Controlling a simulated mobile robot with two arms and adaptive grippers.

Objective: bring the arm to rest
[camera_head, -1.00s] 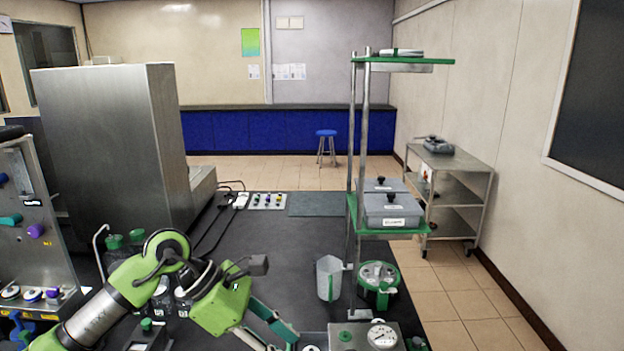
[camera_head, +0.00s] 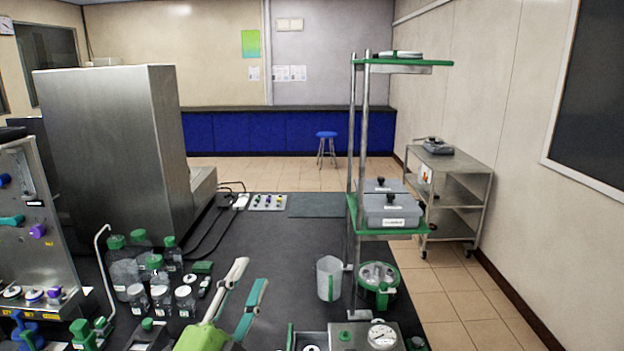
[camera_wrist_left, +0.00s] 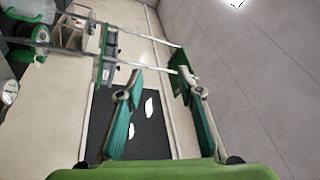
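My left gripper (camera_head: 244,296) is low in the middle of the head view, over the dark bench (camera_head: 276,243), with its fingers pointing up and away. In the left wrist view its two teal-padded fingers (camera_wrist_left: 162,112) stand wide apart, with nothing between them. My right gripper is not in view.
Several green-capped bottles (camera_head: 157,282) stand left of the gripper. A clear jug (camera_head: 328,278) and a round green-handled pot (camera_head: 378,281) stand to its right, by a tall rack with green shelves (camera_head: 387,231). A gauge box (camera_head: 352,338) is at the front. The bench's middle is clear.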

